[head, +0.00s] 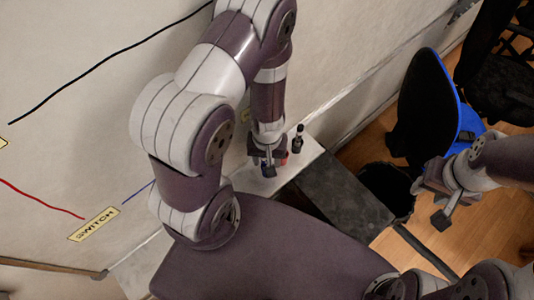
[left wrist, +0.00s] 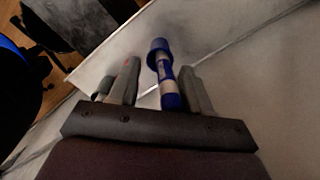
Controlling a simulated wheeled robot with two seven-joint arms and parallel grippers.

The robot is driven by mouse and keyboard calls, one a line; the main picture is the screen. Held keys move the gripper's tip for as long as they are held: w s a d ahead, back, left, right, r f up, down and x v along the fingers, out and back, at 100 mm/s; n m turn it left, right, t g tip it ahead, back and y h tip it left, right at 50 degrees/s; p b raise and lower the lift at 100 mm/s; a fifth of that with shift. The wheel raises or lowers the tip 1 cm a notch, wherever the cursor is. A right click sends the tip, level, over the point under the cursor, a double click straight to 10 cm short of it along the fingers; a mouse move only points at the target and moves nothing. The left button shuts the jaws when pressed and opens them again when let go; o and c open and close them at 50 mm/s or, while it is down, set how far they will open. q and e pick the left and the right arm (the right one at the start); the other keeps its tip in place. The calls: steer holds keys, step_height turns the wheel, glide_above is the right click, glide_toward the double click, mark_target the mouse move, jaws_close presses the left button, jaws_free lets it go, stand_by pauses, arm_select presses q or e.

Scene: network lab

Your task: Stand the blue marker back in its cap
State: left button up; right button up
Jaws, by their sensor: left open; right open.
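The blue marker (left wrist: 166,76) shows in the left wrist view, with a pale band along its middle, a blue near end and a wider blue part at its far end. I cannot tell whether that wider part is the cap. My left gripper (left wrist: 160,68) is open, with one finger on each side of the marker. In the head view my left gripper (head: 268,160) is low over the white ledge and hides most of the marker; only a bit of blue shows. My right gripper (head: 431,203) is open and empty, far to the right of the ledge.
A black marker (head: 298,139) stands on the white ledge (head: 308,155), behind my left gripper. A red item (head: 283,158) is close beside the gripper. The whiteboard (head: 85,95) rises behind. A blue-edged chair (head: 432,105) stands at the right.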

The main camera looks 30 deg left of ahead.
arm_select(q)
step_height(320, 180, up, 13)
steer(key=p, duration=0.7)
steer(key=shift+w+f+p, duration=0.15)
steer(key=shift+f+p, duration=0.05)
steer(key=shift+p, duration=0.15)
arm_select(e)
step_height(320, 180, up, 8)
arm_select(q)
steer(key=shift+a, duration=0.1)
arm_select(e)
steer(key=shift+f, duration=0.1)
